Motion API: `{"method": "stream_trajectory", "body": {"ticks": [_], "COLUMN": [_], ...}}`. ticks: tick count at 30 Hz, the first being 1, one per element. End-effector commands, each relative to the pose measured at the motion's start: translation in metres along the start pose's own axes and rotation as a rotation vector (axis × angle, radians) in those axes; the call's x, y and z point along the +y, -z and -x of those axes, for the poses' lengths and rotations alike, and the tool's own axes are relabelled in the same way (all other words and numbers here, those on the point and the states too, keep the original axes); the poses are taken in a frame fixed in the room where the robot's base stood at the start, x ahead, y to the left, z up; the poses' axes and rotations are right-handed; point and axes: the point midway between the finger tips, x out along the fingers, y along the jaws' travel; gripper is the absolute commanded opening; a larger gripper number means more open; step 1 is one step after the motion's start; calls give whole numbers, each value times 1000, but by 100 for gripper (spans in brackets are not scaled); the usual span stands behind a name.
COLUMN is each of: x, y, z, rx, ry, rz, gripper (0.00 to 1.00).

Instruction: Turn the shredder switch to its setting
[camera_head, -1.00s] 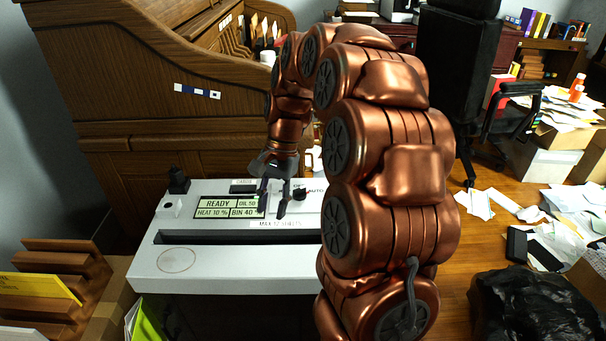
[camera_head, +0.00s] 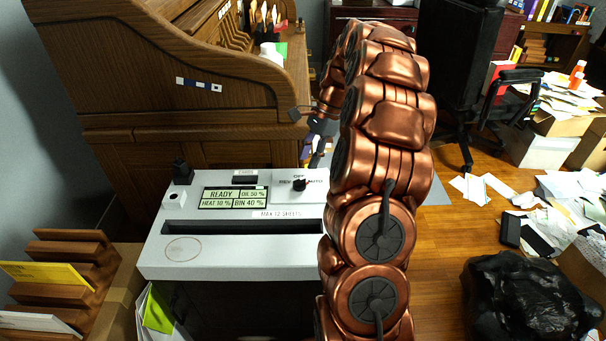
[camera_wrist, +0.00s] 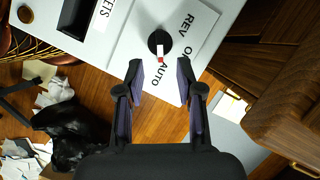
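The shredder (camera_head: 240,255) has a white top with a black round switch (camera_head: 299,184), labelled REV, OFF and AUTO. In the wrist view the switch (camera_wrist: 159,43) has a white pointer with a red tip, which points down toward the AUTO label (camera_wrist: 165,76). My gripper (camera_wrist: 160,72) is open and empty; its two fingers are spread, and the switch appears just beyond the gap between the tips, apart from them. In the head view the gripper (camera_head: 317,147) is above and behind the switch, partly hidden by my arm.
The display (camera_head: 234,197) reads READY, and a long paper slot (camera_head: 240,227) runs along the shredder's front. A wooden roll-top desk (camera_head: 180,120) stands behind. A letter rack (camera_head: 70,270) is at left; a black bag (camera_head: 525,295) and scattered papers lie on the right.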

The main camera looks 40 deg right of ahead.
Motion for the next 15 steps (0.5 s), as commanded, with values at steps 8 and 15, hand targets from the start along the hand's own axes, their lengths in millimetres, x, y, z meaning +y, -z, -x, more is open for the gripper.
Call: {"method": "stream_trajectory", "body": {"ticks": [8,15], "x": [2,1], "y": [-1,0], "z": [-40,-62], "rx": [-2,-1], "ry": [-5,-3], "rz": [1,1], "gripper": [36,36]}}
